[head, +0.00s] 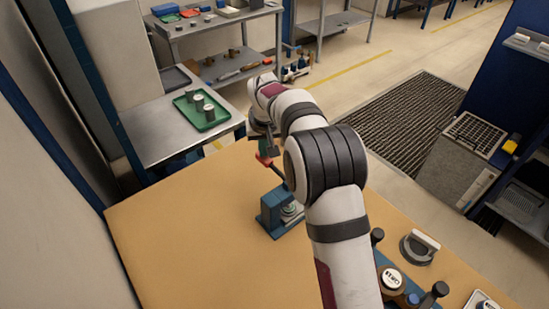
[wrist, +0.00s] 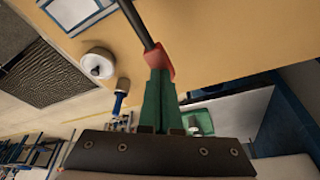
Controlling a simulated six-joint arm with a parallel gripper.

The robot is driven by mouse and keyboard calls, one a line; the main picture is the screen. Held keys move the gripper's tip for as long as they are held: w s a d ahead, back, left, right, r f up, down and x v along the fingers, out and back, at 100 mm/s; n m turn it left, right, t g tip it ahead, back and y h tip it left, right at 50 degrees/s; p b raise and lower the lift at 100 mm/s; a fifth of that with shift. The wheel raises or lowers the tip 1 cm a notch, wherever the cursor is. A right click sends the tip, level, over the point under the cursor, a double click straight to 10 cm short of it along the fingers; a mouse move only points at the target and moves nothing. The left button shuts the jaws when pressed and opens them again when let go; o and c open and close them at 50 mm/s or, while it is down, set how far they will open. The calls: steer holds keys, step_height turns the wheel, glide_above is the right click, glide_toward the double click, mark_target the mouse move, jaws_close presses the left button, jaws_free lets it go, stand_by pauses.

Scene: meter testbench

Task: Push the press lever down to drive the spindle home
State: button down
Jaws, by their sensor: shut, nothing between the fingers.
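The blue press (head: 270,215) stands on the tan bench with a metal spindle part (head: 291,210) in it. Its dark lever (head: 280,174) slants up to a red grip (head: 262,158), and the lever rod (wrist: 137,22) and red grip (wrist: 157,62) also show in the wrist view. My gripper (head: 264,147) is at the grip end of the lever. In the wrist view my gripper's green fingers (wrist: 158,78) are closed together, empty, with tips right at the red grip. Whether they touch it I cannot tell. My arm hides part of the press's right side.
A green tray (head: 217,122) with metal cylinders sits on a side table at the left. The bench (head: 190,245) left of the press is clear.

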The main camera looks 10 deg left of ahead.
step_height(320, 180, up, 10)
stand_by(0.6)
steer(key=s+d+r+m+g, duration=0.1)
steer(key=s+d+r+m, duration=0.1)
steer(key=s+d, duration=0.6)
steer(key=s+d+r+m+g, duration=0.1)
steer(key=s+d+r+m, duration=0.2)
steer(key=s, duration=0.9)
steer(key=s+d+f+m, duration=0.1)
steer(key=s+f, duration=0.1)
steer(key=s, duration=0.5)
steer(key=s+d+f+m+g, duration=0.1)
steer(key=s+d+f, duration=0.1)
steer(key=s, duration=0.5)
steer(key=s+d+f+m+y, duration=0.1)
steer(key=s+f, duration=0.3)
steer(key=s, duration=0.3)
steer(key=shift+d+f+m, duration=0.15)
steer(key=shift+d+m, duration=0.1)
steer(key=shift+m, duration=0.05)
